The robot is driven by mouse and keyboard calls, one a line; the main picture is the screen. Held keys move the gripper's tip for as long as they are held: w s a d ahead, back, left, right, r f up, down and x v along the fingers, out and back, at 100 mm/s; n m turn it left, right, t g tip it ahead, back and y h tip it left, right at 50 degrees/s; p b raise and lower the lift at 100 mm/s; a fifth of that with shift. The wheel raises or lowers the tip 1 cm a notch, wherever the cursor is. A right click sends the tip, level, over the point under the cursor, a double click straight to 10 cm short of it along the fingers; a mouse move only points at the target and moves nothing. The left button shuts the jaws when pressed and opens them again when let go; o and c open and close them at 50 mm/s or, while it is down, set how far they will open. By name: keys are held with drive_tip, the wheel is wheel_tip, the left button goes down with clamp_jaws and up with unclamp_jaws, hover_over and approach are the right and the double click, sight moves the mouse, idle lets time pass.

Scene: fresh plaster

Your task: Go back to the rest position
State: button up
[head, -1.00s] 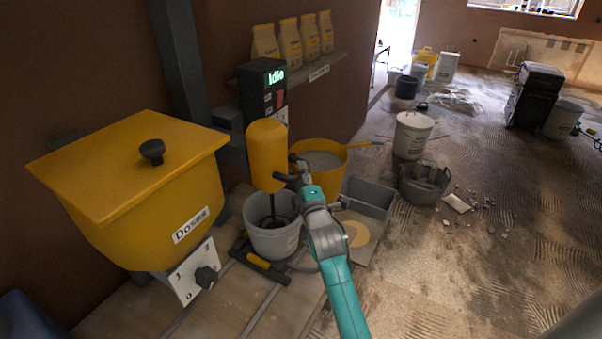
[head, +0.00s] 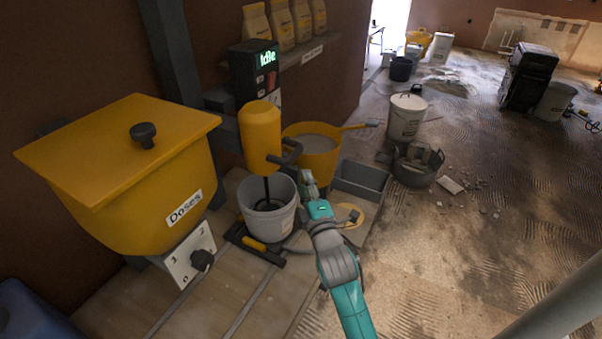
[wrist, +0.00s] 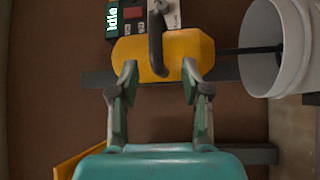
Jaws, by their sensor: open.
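My gripper (wrist: 158,75) is open in the wrist view, its two fingers apart with nothing held between them. Beyond the fingers is the yellow mixer head (wrist: 190,52) with its dark curved handle (wrist: 156,45). I cannot tell how far the fingers are from the handle. In the head view my gripper (head: 306,180) is at the end of my teal arm, to the right of the mixer head (head: 260,138) and its handle (head: 287,155). The mixer's shaft goes down into a white bucket (head: 285,222). The control box display (head: 266,58) reads "Idle".
A yellow hopper (head: 130,190) marked "Doses" stands at the left. Paper bags (head: 281,24) line a shelf. A lidded white bucket (head: 405,120) and rubble lie on the floor at right.

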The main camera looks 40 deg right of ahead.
drive_tip(key=shift+s+a+f, duration=0.1)
drive_tip(key=shift+s+a, duration=0.2)
drive_tip(key=shift+s, duration=0.35)
drive_tip(key=shift+f, duration=0.1)
drive_tip(key=s+a+f+m+y, duration=0.3)
drive_tip(key=s+a+f, duration=0.35)
drive_tip(key=s, duration=0.25)
drive_tip(key=s+a+f+m+y, duration=0.2)
drive_tip(key=s+a+f, duration=0.3)
drive_tip(key=s+a, duration=0.35)
drive_tip(key=s+a+m+g+y, duration=0.1)
drive_tip(key=s+a+m, duration=0.2)
drive_tip(key=s, duration=0.7)
drive_tip(key=s+a+r+m+g+y, duration=0.1)
drive_tip(key=s+a+m+y, duration=0.1)
drive_tip(key=s, duration=0.9)
drive_tip(key=shift+s+a+m+g+y, duration=0.15)
drive_tip(key=shift+a+m+g+y, duration=0.2)
drive_tip(key=shift+a+m, duration=0.35)
